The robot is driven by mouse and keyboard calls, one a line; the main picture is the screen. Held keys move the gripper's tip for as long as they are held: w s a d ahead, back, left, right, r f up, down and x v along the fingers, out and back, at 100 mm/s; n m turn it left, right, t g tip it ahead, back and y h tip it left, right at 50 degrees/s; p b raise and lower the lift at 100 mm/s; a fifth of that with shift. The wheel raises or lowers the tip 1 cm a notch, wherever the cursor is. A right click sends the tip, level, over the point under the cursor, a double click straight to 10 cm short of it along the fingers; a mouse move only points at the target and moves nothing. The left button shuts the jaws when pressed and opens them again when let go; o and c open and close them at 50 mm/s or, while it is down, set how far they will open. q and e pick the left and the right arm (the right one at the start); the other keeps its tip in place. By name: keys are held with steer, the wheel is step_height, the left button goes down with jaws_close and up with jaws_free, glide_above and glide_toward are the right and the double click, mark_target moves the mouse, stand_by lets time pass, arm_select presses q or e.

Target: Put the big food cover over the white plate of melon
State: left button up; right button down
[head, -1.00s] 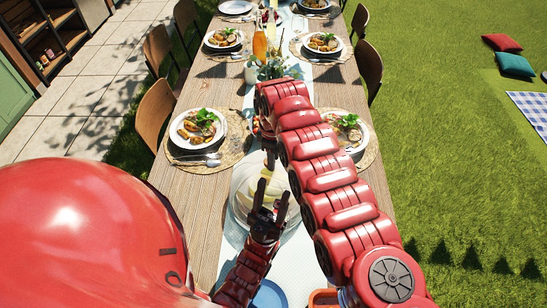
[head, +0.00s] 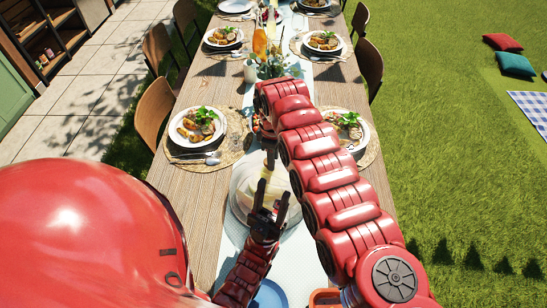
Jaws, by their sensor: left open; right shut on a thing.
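The big food cover (head: 286,210) looks like a clear dome in the middle of the table. Pale yellow melon (head: 277,182) shows through or beneath it. The white plate under the melon is mostly hidden, and I cannot tell whether the cover's rim rests on the table. My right gripper (head: 269,160) is mostly hidden behind my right arm. Its dark tip shows at the cover's top, shut on what looks like the cover's knob. My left gripper (head: 273,192) is open, with fingers apart, in front of the cover in the picture; I cannot tell if it touches.
Plates of food on woven mats stand to the left (head: 197,127) and right (head: 352,131). A plant in a vase (head: 271,67) and an orange bottle (head: 260,42) stand beyond. A blue plate (head: 269,295) and an orange-rimmed dish (head: 324,297) are at the near edge. Chairs line both sides.

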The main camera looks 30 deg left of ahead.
stand_by(0.3)
steer(key=shift+c, duration=2.1)
jaws_free()
step_height(320, 180, up, 17)
steer(key=shift+s+r, duration=0.2)
steer(key=shift+s, duration=0.05)
steer(key=shift+f, duration=0.1)
